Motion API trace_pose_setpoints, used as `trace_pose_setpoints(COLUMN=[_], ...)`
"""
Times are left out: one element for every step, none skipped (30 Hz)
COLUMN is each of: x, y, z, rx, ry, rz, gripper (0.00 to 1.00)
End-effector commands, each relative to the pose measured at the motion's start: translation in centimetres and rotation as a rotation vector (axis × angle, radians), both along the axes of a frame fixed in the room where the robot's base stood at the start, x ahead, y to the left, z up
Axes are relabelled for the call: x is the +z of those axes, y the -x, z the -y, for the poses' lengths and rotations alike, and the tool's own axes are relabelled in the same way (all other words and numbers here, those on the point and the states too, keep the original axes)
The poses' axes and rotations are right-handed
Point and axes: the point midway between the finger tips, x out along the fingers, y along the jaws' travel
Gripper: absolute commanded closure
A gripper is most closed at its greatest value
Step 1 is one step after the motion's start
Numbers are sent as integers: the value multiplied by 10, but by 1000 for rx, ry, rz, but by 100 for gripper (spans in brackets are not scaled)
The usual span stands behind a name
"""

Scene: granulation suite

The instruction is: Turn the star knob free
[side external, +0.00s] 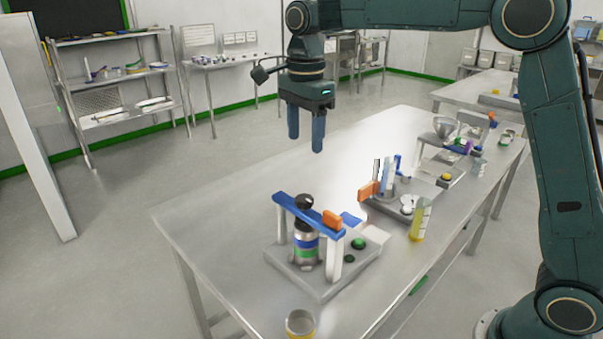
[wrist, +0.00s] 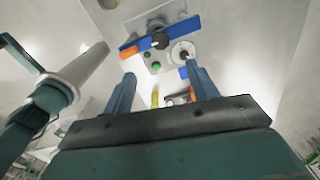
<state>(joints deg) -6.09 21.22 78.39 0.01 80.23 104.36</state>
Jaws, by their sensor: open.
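A dark, rounded knob (side external: 304,201), apparently the star knob, sits at a blue crossbar (side external: 290,208) on a grey fixture. Its lobes are too small to make out in the side view. The wrist view shows the dark knob (wrist: 160,41) at the middle of the blue bar, beyond my fingertips. A banded silver canister (side external: 306,243) stands under the bar, partly hidden by it. My gripper (side external: 306,143) points down, open and empty, well above the fixture and apart from the knob. Its two blue fingers also show in the wrist view (wrist: 163,75).
An orange block (side external: 332,219) sits on the bar near a white post (side external: 335,258). Green buttons (side external: 357,243) are on the base (side external: 315,288). A second fixture (side external: 400,207) and a yellow-filled container (side external: 420,220) stand to the right. The table's left part (side external: 205,215) is clear.

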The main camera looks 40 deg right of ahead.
Motion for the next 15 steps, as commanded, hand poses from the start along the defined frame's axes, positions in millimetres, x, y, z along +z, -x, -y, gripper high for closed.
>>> trace_pose_setpoints(x=[-1, -1, -1, -1, -1, -1, -2, -2, -3, -4, -5, -7, -9, -11, -14], y=[-2, -2, -2, -3, -2, -2, -2, -2, -2, -2, -2, -2, -2, -2, -2], z=[-1, -1, -1, -1, -1, -1, -1, -1, -1, -1, -1, -1, -1, -1, -1], rx=[-9, -13, -15, -16, -16, -15, -15, -15, -15, -15, -14, -14, -14, -14, -14], ry=[1, 1, 1, 1, 1, 1, 1, 0, 0, 0, 0, 0, 0, 0, 0], rz=[-3, -3, -3, -3, -3, -3, -3, -4, -4, -4, -5, -5, -5, -4, -5], gripper=[42, 42, 42, 42, 42, 42, 42, 42, 42, 42, 42, 42, 42, 42, 42])
